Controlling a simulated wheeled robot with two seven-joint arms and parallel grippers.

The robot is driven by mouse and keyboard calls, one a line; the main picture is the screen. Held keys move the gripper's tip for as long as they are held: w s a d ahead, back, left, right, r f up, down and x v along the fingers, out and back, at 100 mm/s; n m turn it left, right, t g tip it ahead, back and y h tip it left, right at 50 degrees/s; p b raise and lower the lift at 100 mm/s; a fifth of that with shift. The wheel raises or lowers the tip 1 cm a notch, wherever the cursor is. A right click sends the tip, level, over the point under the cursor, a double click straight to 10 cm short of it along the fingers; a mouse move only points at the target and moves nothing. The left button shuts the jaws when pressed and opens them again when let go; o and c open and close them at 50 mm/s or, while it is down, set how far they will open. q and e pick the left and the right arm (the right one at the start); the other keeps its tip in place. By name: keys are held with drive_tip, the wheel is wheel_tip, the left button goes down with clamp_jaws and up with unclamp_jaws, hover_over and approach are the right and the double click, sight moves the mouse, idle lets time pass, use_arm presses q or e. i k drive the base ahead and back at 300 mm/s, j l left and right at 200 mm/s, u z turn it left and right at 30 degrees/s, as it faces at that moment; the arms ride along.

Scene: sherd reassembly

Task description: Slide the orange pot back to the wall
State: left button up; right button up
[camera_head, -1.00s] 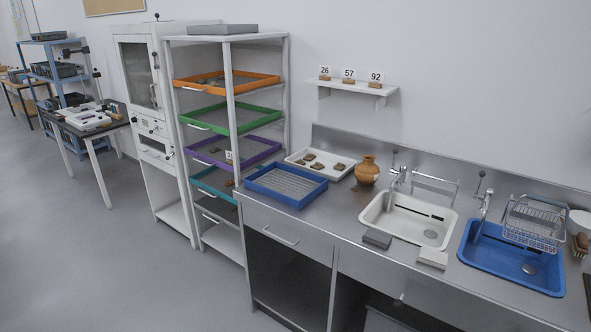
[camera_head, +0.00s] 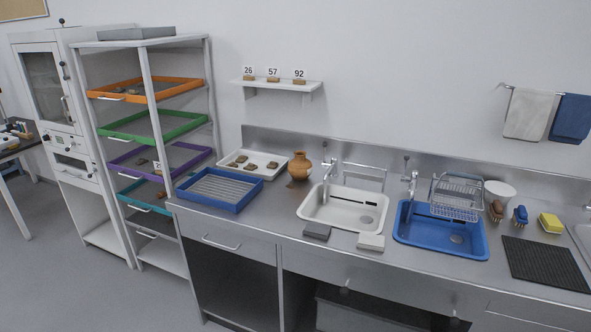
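The orange pot (camera_head: 300,166) stands upright on the steel counter, between the white tray and the white sink. It is a small round jar with a narrow neck and a flared rim. The wall (camera_head: 380,85) rises behind the counter, with a low steel backsplash (camera_head: 270,139) at its foot. A strip of counter lies between the pot and the backsplash; I cannot tell its exact width. Neither of my grippers is in view.
A white tray of sherds (camera_head: 228,157) and a blue ribbed tray (camera_head: 186,195) are left of the pot. The white sink (camera_head: 310,210) and its tap (camera_head: 327,178) are close on its right.

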sight(300, 168)
drive_tip(key=i+j+u, duration=0.1)
drive_tip(key=i+u, duration=0.15)
drive_tip(key=i, duration=0.65)
drive_tip(key=i+u, duration=0.25)
drive_tip(key=i, duration=0.6)
